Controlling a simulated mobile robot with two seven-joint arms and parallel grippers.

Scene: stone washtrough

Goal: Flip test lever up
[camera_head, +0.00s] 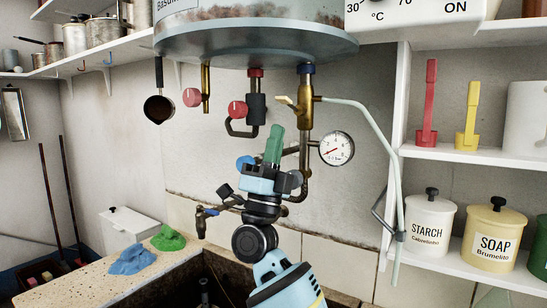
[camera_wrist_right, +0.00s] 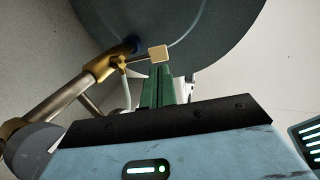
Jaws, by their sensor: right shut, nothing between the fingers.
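The brass safety valve (camera_head: 305,112) hangs on the pipe under the boiler, below a blue fitting. Its small test lever (camera_head: 284,101) sticks out to the left. In the right wrist view the lever (camera_wrist_right: 157,53) ends in a pale square tab. My right gripper (camera_head: 274,146) points upward below the lever, with its green fingers shut and empty. In the right wrist view the fingertips (camera_wrist_right: 157,75) are just below the tab. I cannot tell whether they touch it. My left gripper is not in view.
A pressure gauge (camera_head: 336,148) and curved pipe stand right of my gripper. Left of the valve hang a red-knobbed valve (camera_head: 238,109) and another red knob (camera_head: 192,97). The grey boiler (camera_head: 255,42) is overhead. A pale hose (camera_head: 375,125) runs right and down. The trough (camera_head: 75,285) lies below.

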